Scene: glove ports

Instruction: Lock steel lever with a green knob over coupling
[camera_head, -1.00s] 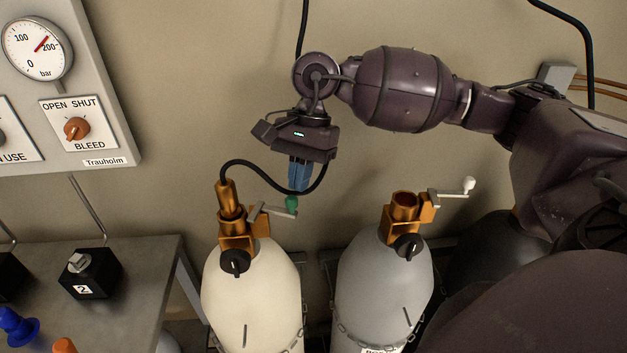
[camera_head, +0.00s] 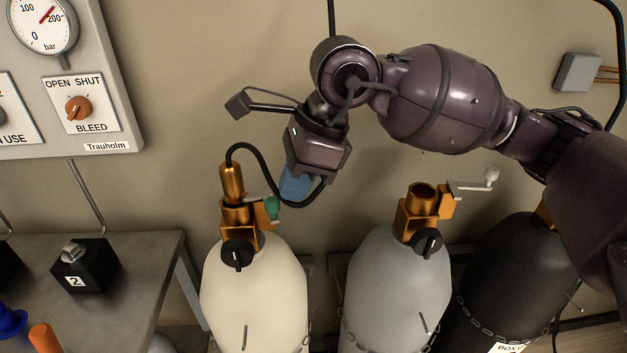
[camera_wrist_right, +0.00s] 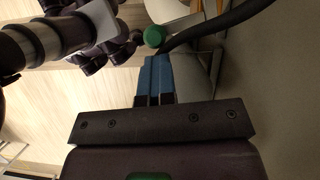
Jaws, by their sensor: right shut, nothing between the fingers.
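The green knob (camera_head: 272,206) sits on a short-looking steel lever on the right side of the brass valve (camera_head: 238,218) of the cream cylinder. Little of the lever shows. The brass coupling (camera_head: 231,183), with a black hose, stands upright in this valve. My right gripper (camera_head: 292,188) has its blue fingers shut and empty, just right of the knob. In the right wrist view the knob (camera_wrist_right: 154,37) is right at the fingertips (camera_wrist_right: 158,62); I cannot tell whether they touch. My left gripper is not in view.
The black hose (camera_head: 268,178) loops from the coupling close to my right fingers. A grey cylinder (camera_head: 398,285) with an open brass valve and white-knobbed lever (camera_head: 490,177) stands to the right, beside a black cylinder (camera_head: 515,270). A bench (camera_head: 140,270) and gauge panel (camera_head: 110,100) are at left.

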